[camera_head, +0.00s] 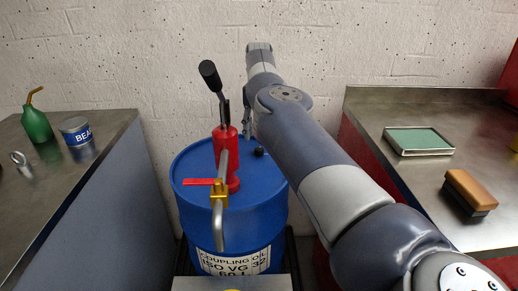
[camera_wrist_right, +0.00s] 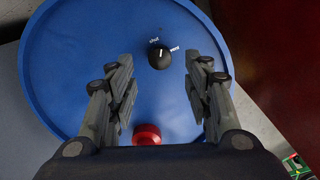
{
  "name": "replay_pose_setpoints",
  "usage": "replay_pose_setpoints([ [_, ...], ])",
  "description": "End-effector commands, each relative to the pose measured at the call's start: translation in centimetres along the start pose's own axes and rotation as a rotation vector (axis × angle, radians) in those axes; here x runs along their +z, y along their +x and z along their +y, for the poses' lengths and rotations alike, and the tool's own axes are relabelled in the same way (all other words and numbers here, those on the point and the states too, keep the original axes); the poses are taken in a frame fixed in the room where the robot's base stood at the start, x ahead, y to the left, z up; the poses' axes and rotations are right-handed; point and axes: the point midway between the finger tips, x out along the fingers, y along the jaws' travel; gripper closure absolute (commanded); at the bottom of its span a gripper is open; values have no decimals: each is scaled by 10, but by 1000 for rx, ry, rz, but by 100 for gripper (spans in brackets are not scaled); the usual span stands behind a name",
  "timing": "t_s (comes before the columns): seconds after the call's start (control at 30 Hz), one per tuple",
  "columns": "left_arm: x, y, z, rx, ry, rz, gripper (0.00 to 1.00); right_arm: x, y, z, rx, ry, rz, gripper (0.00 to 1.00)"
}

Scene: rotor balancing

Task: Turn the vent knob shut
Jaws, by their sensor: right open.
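The black vent knob (camera_wrist_right: 159,55) sits on top of the blue drum (camera_wrist_right: 70,60), with the labels "shut" and "vent" beside it. Its white pointer mark points roughly up in the wrist view; I cannot tell exactly which label it meets. In the head view the knob (camera_head: 259,151) is a small black shape on the drum lid (camera_head: 190,160). My right gripper (camera_wrist_right: 164,66) is open and empty above the lid, pointing down. Its fingers appear on either side of the knob, apart from it. In the head view the right gripper (camera_head: 247,128) is partly hidden by the arm. My left gripper is out of view.
A red hand pump (camera_head: 226,150) with a black-handled lever and a bent spout stands on the drum beside the knob. The left bench holds a green oil can (camera_head: 37,124) and a tin (camera_head: 75,130). The right bench holds a green-topped tray (camera_head: 418,140) and a brush (camera_head: 470,190).

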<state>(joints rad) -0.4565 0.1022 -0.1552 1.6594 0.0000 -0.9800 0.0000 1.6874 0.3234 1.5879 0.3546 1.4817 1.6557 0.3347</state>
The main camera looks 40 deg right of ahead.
Motion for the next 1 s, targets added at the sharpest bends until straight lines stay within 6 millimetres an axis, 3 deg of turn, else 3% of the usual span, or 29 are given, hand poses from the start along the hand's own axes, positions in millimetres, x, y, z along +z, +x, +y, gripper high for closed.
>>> replay_pose_setpoints([
  [0.1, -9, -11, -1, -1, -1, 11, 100, 0, 25, 0, -1, 2, 2, 54],
  [0.3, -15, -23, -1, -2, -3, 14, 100, 0, 47, 0, -1, 0, 0, 54],
  [0.7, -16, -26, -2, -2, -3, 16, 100, 0, 53, 0, -1, 1, 0, 54],
  [0.9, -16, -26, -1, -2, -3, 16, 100, 0, 53, 0, -1, 1, 0, 99],
  [1.0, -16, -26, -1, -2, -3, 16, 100, 0, 53, 0, -1, 1, 0, 99],
])
